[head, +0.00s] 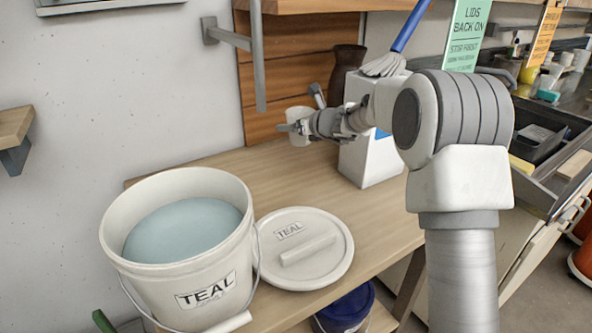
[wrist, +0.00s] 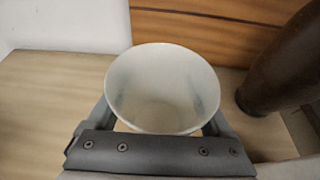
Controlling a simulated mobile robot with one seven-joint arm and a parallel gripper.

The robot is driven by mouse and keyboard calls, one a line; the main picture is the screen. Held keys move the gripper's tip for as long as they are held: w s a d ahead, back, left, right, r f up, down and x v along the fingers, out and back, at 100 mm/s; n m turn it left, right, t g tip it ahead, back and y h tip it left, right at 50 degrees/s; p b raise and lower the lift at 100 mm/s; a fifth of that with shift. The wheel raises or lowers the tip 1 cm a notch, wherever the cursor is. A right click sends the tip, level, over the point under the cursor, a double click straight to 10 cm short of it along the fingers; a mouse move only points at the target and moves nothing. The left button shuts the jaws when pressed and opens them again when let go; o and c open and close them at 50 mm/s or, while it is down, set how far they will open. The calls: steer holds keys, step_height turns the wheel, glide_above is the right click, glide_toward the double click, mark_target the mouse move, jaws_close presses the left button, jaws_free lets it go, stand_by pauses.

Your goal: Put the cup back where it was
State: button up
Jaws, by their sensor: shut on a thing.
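A small white cup (head: 299,136) is held at the back of the wooden table (head: 290,185), in front of the wood panelling. In the wrist view the cup (wrist: 162,90) is upright, its open mouth facing up, and looks empty inside. My gripper (head: 297,127) is shut on the cup, one finger on each side of it. The wrist view also shows the fingers of my gripper (wrist: 162,110) around the cup. The cup's base is hidden, so I cannot tell whether it touches the table.
A bucket (head: 205,290) labelled TEAL, with teal glaze, stands at the table's front left. Its lid (head: 330,265) lies to the right. A dark brown vase (head: 345,65) and a white box (head: 372,160) stand right of the cup. The table's middle is clear.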

step_height(320, 180, down, 10)
steer(key=b, duration=0.4)
steer(key=shift+f, duration=0.1)
steer(key=o, duration=1.6)
steer(key=shift+c, duration=0.2)
